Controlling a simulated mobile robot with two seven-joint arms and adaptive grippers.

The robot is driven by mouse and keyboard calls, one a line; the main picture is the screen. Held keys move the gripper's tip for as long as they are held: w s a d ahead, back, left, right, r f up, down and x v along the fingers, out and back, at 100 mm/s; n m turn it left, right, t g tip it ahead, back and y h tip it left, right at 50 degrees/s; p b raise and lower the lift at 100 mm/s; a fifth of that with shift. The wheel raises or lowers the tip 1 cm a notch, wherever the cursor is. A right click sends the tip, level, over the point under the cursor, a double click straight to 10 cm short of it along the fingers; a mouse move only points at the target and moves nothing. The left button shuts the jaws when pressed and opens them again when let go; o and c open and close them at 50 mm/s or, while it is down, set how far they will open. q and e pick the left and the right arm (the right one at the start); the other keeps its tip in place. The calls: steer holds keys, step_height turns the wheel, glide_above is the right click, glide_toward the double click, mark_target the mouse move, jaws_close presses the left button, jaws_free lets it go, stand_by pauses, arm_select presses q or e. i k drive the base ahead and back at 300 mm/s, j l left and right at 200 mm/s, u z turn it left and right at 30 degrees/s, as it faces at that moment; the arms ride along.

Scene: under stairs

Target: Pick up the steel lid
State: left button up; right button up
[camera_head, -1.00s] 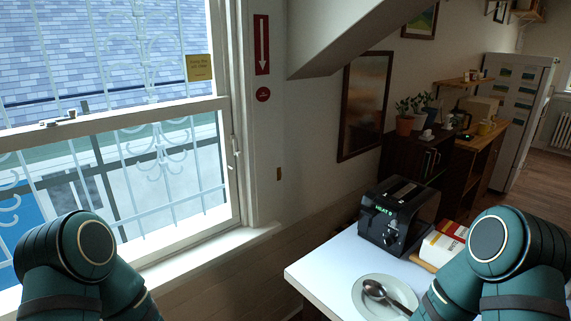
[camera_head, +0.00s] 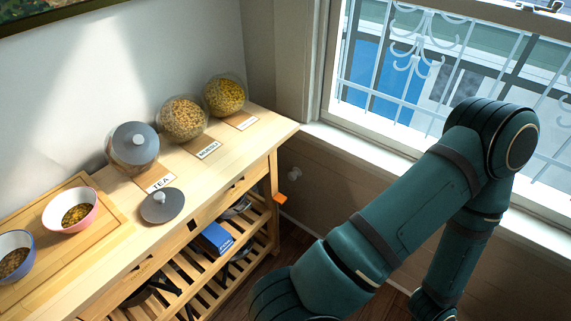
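A round grey steel lid (camera_head: 162,205) with a pale knob on top lies flat on the wooden counter near its front edge. It is in front of the card marked TEA. A similar grey lid (camera_head: 134,141) with a knob sits on the glass jar (camera_head: 118,162) behind that card. Neither gripper shows in this view. One of my teal arms crosses the right side, and its hand end is out of the picture.
The wooden counter (camera_head: 92,293) also holds two glass jars of yellow food (camera_head: 183,118) (camera_head: 224,96), a pink bowl (camera_head: 80,222) and a blue-rimmed bowl (camera_head: 24,240) on a board. A blue box (camera_head: 216,238) lies on the slatted shelf below.

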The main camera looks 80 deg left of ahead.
mark_target(163, 205)
steer(key=u, duration=3.7)
steer(key=i+l, duration=0.1)
steer(key=l, duration=0.4)
steer(key=i+l, duration=0.15)
steer(key=l, duration=0.35)
steer(key=l+u, duration=0.15)
steer(key=u, duration=0.2)
steer(key=l+u, duration=0.1)
steer(key=u, duration=0.25)
steer(key=l+u, duration=0.15)
steer(key=u, duration=0.25)
